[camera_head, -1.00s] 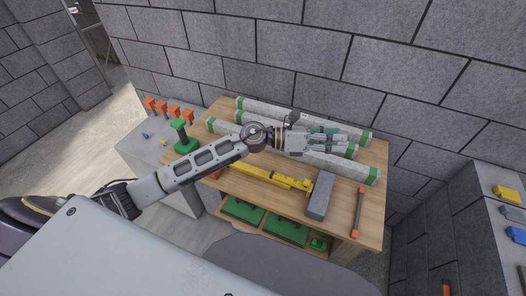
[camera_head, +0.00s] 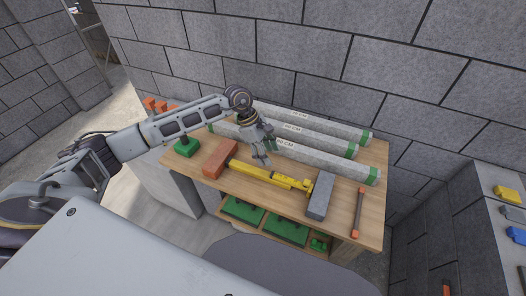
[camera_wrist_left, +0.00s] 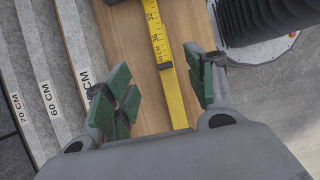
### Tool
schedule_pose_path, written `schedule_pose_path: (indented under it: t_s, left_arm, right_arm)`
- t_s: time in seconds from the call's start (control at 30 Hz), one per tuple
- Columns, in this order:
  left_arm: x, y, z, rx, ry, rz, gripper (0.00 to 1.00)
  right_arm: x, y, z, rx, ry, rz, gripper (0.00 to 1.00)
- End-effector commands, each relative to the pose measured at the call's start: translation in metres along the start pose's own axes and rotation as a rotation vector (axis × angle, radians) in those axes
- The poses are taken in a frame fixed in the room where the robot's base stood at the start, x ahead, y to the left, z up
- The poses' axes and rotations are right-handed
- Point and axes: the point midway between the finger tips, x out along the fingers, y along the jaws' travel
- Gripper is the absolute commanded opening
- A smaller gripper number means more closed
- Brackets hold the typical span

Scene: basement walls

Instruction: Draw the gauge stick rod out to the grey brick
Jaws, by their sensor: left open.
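The yellow gauge stick (camera_head: 262,175) lies on the wooden workbench between a red brick (camera_head: 220,159) on its left and the grey brick (camera_head: 320,196) on its right. Its right end is close to the grey brick; I cannot tell whether they touch. My left gripper (camera_head: 263,154) hangs just above and behind the stick, pointing down, open and empty. In the left wrist view, the stick (camera_wrist_left: 166,72) with its centimetre marks runs between the spread green finger pads of the gripper (camera_wrist_left: 163,92). My right gripper is out of view.
Several long grey bars with green ends (camera_head: 325,158), marked with lengths, lie along the back of the workbench (camera_head: 345,215). A dark rod with orange ends (camera_head: 359,212) lies right of the grey brick. A green stand (camera_head: 186,147) is at the left. Green pieces fill the shelf below.

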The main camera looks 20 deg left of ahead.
Motion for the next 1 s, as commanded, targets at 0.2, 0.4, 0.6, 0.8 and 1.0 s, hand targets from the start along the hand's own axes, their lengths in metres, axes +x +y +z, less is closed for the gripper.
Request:
schedule_pose_path:
  t_s: [0.2,0.4,0.6,0.8,1.0]
  left_arm:
    - [-0.006,0.001,-0.016,0.013,0.059,-0.009,0.55]
    - [-0.006,0.001,-0.016,0.012,0.058,-0.010,0.55]
    - [-0.004,0.001,-0.016,0.012,0.056,-0.010,0.55]
    - [0.008,0.000,-0.016,0.011,0.055,-0.012,0.55]
    - [0.028,0.000,-0.017,0.011,0.055,-0.012,0.55]
  right_arm:
    - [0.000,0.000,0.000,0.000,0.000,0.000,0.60]
    - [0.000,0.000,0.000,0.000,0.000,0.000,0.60]
    - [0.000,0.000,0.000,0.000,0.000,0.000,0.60]
    - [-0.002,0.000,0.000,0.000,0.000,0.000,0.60]
    - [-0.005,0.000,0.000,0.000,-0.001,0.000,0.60]
